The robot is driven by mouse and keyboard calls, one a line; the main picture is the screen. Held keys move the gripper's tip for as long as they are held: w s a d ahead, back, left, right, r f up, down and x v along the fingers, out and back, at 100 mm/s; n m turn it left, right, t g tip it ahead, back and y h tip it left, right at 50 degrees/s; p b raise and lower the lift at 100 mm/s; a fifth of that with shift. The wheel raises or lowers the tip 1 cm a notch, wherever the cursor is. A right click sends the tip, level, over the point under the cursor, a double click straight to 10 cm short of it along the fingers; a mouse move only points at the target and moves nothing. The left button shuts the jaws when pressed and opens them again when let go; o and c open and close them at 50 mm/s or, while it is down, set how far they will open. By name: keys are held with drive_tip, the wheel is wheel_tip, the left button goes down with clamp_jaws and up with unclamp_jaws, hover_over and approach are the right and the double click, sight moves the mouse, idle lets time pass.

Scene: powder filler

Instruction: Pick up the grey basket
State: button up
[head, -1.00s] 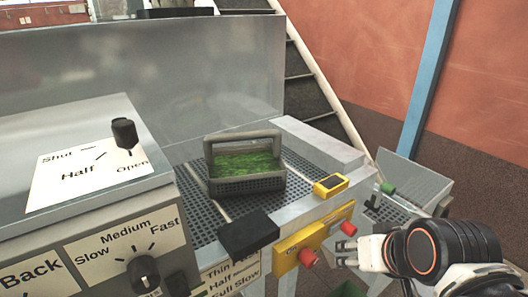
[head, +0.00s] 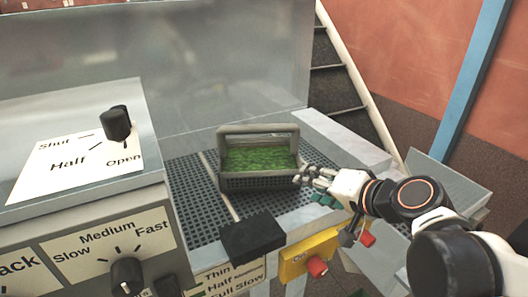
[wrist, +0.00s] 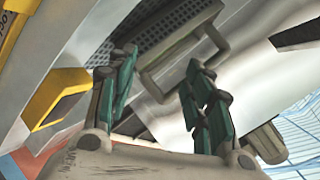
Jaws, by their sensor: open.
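The grey basket (head: 258,183) stands upright on the perforated dark grid, with green stuff inside and a handle raised over it. My gripper (head: 308,186) is open and empty just right of the basket in the head view, its fingers pointing at the basket's right side. In the wrist view, the green-padded fingers of my gripper (wrist: 162,60) are spread apart, and the grey basket (wrist: 183,37) shows beyond the fingertips with its handle loop. I cannot tell whether a finger touches it.
A black block (head: 252,237) sits at the grid's front edge. A yellow box (head: 297,262) with red buttons is below my gripper. A control panel (head: 110,245) with knobs stands left, and a metal wall (head: 200,75) rises behind. The grid left of the basket is clear.

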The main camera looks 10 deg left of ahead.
sight(262, 131)
drive_tip(key=shift+w+a+r+m+t+y+b, duration=0.5)
drive_tip(key=shift+w+a+m+y+b, duration=0.35)
drive_tip(key=shift+w+a, duration=2.15)
drive_tip(key=shift+w+a+r+m+t+y+b, duration=0.35)
drive_tip(key=shift+w+a+m+t+y+b, duration=0.5)
drive_tip(key=shift+w+a, duration=2.15)
drive_tip(key=shift+w+a+r+m+t+y+b, duration=0.4)
drive_tip(key=shift+w+a+m, duration=0.7)
drive_tip(key=shift+w+a, duration=1.85)
drive_tip(key=shift+w+d, duration=0.7)
drive_tip(key=shift+d, duration=0.05)
clamp_jaws()
